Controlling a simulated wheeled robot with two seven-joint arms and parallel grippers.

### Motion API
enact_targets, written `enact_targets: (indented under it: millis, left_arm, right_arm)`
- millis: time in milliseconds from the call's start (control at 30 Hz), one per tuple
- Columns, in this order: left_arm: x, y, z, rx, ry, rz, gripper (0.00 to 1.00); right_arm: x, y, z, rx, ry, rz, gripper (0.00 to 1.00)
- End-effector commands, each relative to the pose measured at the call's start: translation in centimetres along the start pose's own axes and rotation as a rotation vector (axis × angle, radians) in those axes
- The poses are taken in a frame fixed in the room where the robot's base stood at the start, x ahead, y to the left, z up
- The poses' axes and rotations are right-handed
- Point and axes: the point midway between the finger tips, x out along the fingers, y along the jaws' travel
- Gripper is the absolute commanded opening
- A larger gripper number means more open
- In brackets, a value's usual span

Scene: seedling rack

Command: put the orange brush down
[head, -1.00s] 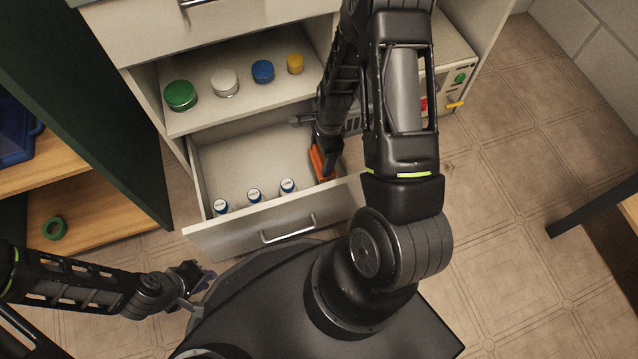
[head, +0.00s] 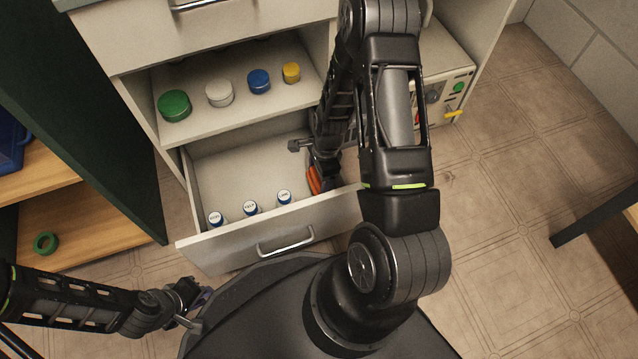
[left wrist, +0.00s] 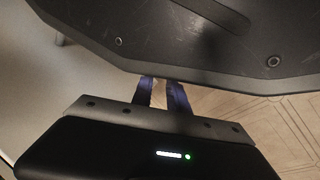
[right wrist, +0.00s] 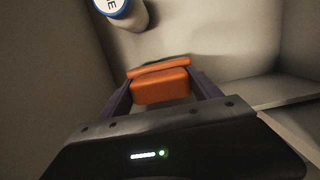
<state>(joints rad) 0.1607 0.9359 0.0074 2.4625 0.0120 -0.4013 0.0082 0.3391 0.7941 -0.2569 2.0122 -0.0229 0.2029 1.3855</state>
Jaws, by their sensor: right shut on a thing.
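The orange brush (head: 313,179) is inside the open drawer (head: 222,249), at its right end. My right gripper (head: 322,178) reaches down into the drawer and is shut on the brush. In the right wrist view the brush (right wrist: 160,84) sits between the two fingers (right wrist: 162,92), close above or on the drawer floor; I cannot tell if it touches. My left gripper (head: 198,298) is low at the left, outside the drawer and beside my base. In the left wrist view its fingers (left wrist: 160,92) are a little apart with nothing between them.
Several white bottles with blue-rimmed caps stand in the drawer, including one near the brush (head: 284,197). The shelf above holds a green jar (head: 174,105), a white one (head: 219,93), a blue one (head: 259,81) and a yellow one (head: 291,72). The drawer's middle is clear.

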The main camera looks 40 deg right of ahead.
Motion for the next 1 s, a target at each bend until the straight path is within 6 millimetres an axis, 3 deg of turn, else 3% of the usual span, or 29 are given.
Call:
enact_targets:
  millis: [267,700,733,1000]
  left_arm:
    - [1.7,-0.7,-0.1,-0.002,0.001,0.003,0.2]
    - [1.9,-0.7,-0.2,-0.002,0.002,0.004,0.2]
    - [1.7,-0.7,-0.2,-0.002,0.002,0.004,0.2]
    - [1.7,-0.6,-0.2,-0.002,0.002,0.004,0.2]
  right_arm:
    - [3.6,0.0,-0.5,0.0,0.0,0.0,0.08]
    - [4.1,0.0,-0.5,0.0,0.0,0.0,0.08]
    - [4.0,0.0,-0.5,0.0,0.0,0.0,0.75]
    - [4.0,0.1,-0.5,0.0,0.0,0.001,0.94]
